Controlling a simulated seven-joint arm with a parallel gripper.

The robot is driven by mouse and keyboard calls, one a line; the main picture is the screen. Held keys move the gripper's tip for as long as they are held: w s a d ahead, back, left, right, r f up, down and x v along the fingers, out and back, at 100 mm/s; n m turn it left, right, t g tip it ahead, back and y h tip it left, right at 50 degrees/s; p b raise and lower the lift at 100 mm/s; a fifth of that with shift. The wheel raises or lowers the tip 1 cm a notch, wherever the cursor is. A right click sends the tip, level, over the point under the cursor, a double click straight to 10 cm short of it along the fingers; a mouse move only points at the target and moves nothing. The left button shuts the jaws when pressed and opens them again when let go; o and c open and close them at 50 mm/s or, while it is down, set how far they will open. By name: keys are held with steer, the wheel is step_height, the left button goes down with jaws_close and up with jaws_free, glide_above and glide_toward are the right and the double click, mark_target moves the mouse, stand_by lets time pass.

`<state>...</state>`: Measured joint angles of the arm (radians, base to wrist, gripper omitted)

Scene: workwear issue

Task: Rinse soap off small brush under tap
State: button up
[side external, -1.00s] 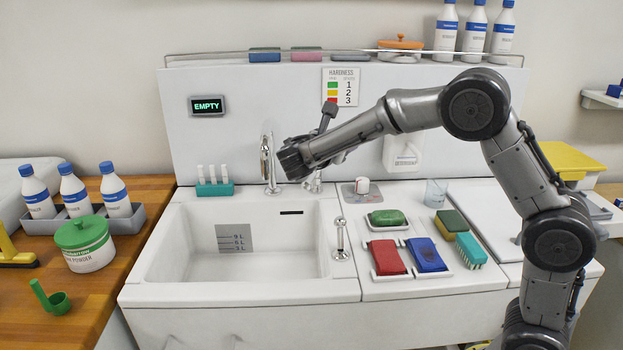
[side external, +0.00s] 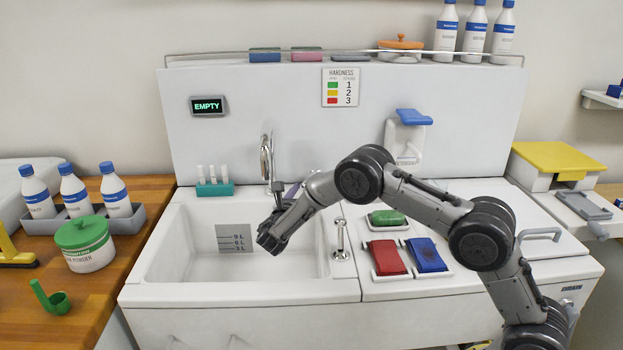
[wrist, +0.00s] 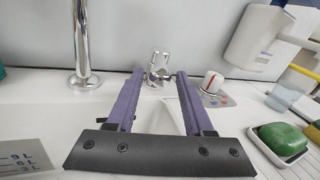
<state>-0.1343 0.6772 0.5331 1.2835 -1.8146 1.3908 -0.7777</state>
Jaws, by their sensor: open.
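My gripper (side external: 268,240) hangs over the right part of the white sink (side external: 180,262), just in front of and below the chrome tap (side external: 266,158). In the wrist view its two purple fingers (wrist: 160,76) are apart with nothing between them. Beyond them stands the chrome tap handle (wrist: 160,68), and the tap's upright (wrist: 82,40) is to the left. No water shows running from the tap. The small brush is not visible now; the spot on the right drainer where a teal-bristled brush lay earlier is behind my arm.
A green soap (side external: 387,217), a red sponge (side external: 387,257) and a blue one (side external: 427,255) sit in dishes right of the sink. A wall dispenser (side external: 405,140) hangs behind. A clear glass (wrist: 284,95) stands near the back. The display (side external: 208,105) reads EMPTY.

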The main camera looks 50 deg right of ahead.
mark_target(311, 175)
steer(key=x, duration=0.7)
steer(key=shift+c, duration=0.4)
jaws_close()
stand_by(1.0)
